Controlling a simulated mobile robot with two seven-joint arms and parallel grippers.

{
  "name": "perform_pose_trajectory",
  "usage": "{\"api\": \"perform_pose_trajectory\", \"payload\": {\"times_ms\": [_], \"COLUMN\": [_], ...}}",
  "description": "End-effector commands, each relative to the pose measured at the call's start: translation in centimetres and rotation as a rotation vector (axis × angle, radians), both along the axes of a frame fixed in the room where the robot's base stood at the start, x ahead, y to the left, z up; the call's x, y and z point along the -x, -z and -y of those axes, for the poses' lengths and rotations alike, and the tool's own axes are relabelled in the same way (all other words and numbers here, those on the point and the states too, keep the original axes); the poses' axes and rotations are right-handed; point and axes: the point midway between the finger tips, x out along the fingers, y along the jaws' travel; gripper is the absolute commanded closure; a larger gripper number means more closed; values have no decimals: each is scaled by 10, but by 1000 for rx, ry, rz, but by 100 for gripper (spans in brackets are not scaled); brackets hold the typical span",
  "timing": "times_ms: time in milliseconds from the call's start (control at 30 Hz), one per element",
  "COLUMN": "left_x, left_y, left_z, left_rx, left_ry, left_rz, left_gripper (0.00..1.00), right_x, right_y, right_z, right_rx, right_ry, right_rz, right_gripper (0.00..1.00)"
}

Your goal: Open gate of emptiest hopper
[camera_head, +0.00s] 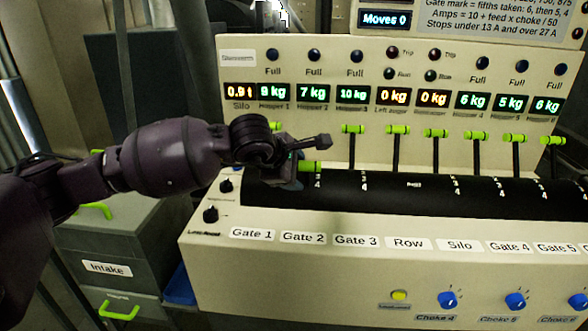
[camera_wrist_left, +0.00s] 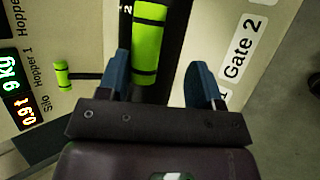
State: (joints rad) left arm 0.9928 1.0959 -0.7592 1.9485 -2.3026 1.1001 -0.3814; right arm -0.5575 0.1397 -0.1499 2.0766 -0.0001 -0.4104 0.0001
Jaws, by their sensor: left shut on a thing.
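My left gripper (camera_head: 302,166) reaches the panel from the left, above the Gate 2 label (camera_head: 303,237). It is shut on a green lever handle (camera_wrist_left: 148,45), seen between its blue fingers in the left wrist view; by its position this looks like the Gate 2 lever. This handle sits lower than the other green handles, such as the upright one above Gate 3 (camera_head: 353,129) and the Gate 5 one (camera_head: 515,138). Displays read Hopper 1 9 kg (camera_head: 273,91), Hopper 2 7, Hopper 3 10, Hopper 4 6, Hopper 5 5 kg (camera_head: 510,103), Hopper 6 6. My right gripper is out of view.
A black slotted cover (camera_head: 400,193) runs under the levers. Blue choke knobs (camera_head: 448,300) and a yellow button (camera_head: 399,296) are on the lower front. Both auger displays read 0 kg. A grey Intake cabinet (camera_head: 110,240) stands at the left.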

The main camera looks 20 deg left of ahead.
Motion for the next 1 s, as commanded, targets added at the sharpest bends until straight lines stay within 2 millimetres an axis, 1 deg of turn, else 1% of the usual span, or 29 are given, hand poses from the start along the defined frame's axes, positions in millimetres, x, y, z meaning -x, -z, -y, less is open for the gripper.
{"api": "perform_pose_trajectory", "payload": {"times_ms": [33, 167, 267, 500, 700, 833, 1000], "left_x": [2, 4, 11, 40, 62, 70, 75], "left_y": [7, 3, -6, -40, -63, -71, -76], "left_z": [0, -1, -3, -12, -19, -21, -22], "left_rx": [-3, -3, -3, -4, -2, -1, -1], "left_ry": [2, 0, 0, 1, -1, 0, -1], "left_rz": [-14, -12, -8, -2, 0, -1, 0], "left_gripper": [48, 48, 48, 48, 48, 48, 48], "right_x": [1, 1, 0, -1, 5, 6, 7], "right_y": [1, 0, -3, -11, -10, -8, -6], "right_z": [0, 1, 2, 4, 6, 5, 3], "right_rx": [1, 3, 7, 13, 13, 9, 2], "right_ry": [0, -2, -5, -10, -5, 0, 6], "right_rz": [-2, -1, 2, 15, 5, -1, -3], "right_gripper": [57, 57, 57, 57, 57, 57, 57]}}
